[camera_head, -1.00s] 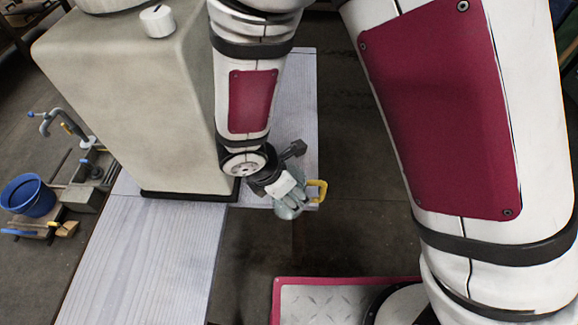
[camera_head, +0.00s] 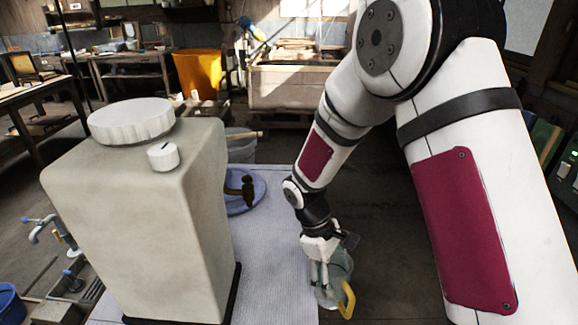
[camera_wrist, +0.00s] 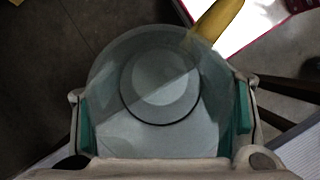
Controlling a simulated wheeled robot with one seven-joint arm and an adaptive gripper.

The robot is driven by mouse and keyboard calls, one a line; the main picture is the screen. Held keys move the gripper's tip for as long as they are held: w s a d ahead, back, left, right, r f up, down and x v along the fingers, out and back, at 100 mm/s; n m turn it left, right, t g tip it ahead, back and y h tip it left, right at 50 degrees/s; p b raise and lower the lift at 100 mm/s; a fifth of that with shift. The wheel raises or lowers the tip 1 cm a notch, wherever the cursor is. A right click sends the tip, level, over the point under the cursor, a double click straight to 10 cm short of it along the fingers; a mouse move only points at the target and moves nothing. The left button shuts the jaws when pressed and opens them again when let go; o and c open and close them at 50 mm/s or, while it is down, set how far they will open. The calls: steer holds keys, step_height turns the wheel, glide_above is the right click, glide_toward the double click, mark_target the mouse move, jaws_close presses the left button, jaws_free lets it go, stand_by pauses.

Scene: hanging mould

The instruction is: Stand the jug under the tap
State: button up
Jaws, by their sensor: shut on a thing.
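The jug (camera_head: 334,284) is clear grey-green with a yellow handle (camera_head: 348,299). My gripper (camera_head: 322,270) is shut on it, and the jug appears at the table's right edge in the head view. The wrist view looks into the jug (camera_wrist: 160,85), gripped between two green finger pads, its handle at the upper right; it looks empty. The dark brown tap (camera_head: 246,189) sticks out from the right side of a tall beige dispenser (camera_head: 135,210), left of and farther back than the jug. Whether the jug touches the table is unclear.
A round blue dish or mat (camera_head: 245,206) lies below the tap. The pale table (camera_head: 275,265) is clear between the dispenser and my gripper. The dispenser has a white lid (camera_head: 130,120) and a knob (camera_head: 163,157). A grey bucket (camera_head: 240,147) stands behind.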

steer(key=w+d+r+m+g+y, duration=0.2)
steer(key=w+d+m, duration=0.4)
steer(key=m, duration=0.5)
steer(key=shift+w+d+r+y, duration=0.2)
steer(key=shift+w+d+y, duration=0.15)
steer(key=shift+d+y, duration=0.7)
steer(key=shift+d+r+h, duration=0.1)
steer(key=shift+d+h, duration=0.15)
